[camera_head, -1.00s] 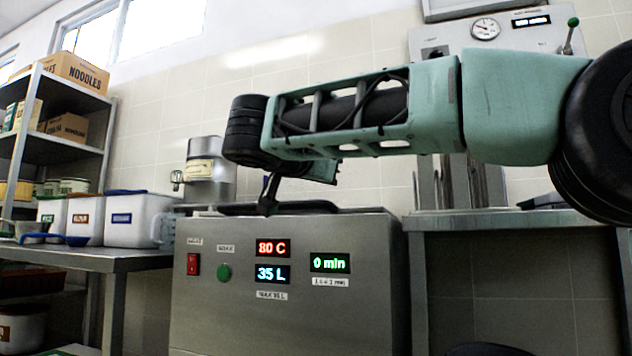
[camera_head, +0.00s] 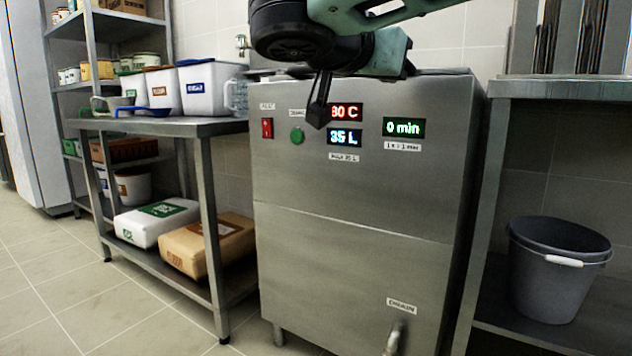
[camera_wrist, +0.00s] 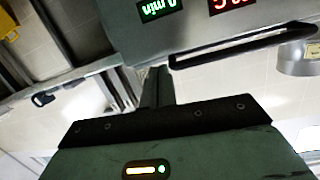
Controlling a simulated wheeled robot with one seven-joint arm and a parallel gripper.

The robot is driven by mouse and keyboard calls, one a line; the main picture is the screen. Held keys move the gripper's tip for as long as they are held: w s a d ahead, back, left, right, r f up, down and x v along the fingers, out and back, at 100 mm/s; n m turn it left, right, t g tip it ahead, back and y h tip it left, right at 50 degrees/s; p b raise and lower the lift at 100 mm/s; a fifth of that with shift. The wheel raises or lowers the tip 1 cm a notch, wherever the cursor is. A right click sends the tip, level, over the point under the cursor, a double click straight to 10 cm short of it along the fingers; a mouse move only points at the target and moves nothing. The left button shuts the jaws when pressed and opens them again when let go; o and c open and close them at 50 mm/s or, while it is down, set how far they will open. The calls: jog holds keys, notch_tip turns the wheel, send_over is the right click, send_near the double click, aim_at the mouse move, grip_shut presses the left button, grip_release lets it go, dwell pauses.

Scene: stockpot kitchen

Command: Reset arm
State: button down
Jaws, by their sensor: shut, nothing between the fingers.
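My gripper (camera_head: 319,113) hangs in front of the upper face of the steel stockpot cooker (camera_head: 352,180) in the head view. Its dark fingers are shut and empty and point down beside the red 80 C display, covering part of it. In the wrist view my gripper (camera_wrist: 158,75) reaches from the green wrist body toward the cooker, which appears upside down there. The displays read 80 C, 35 L and 0 min. The red switch (camera_head: 267,128) and green button (camera_head: 297,136) are uncovered, left of the fingers.
A steel table (camera_head: 180,127) on the left holds white labelled bins (camera_head: 210,88) and a clear jug, with sacks (camera_head: 207,243) on its lower shelf. A grey bucket (camera_head: 555,275) stands on a low shelf at right. A drain tap (camera_head: 394,338) sticks out low on the cooker.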

jog(key=s+d+f+n+g+y+p, duration=0.2)
jog(key=s+f+n+g+y+p, duration=0.45)
jog(key=s+f+n, duration=0.6)
jog(key=s+d+f+n+g+y+p, duration=0.1)
jog(key=s+f+n+g+y+p, duration=0.15)
jog(key=s+f+p, duration=0.4)
jog(key=s+f+n+g+y+p, duration=0.1)
jog(key=s+g+p, duration=0.25)
jog(key=s, duration=0.55)
notch_tip(320, 180, up, 37)
jog(key=p, duration=3.6)
jog(key=shift+w+a+p, duration=0.15)
jog(key=shift+w+p, duration=0.2)
jog(key=shift+w, duration=0.05)
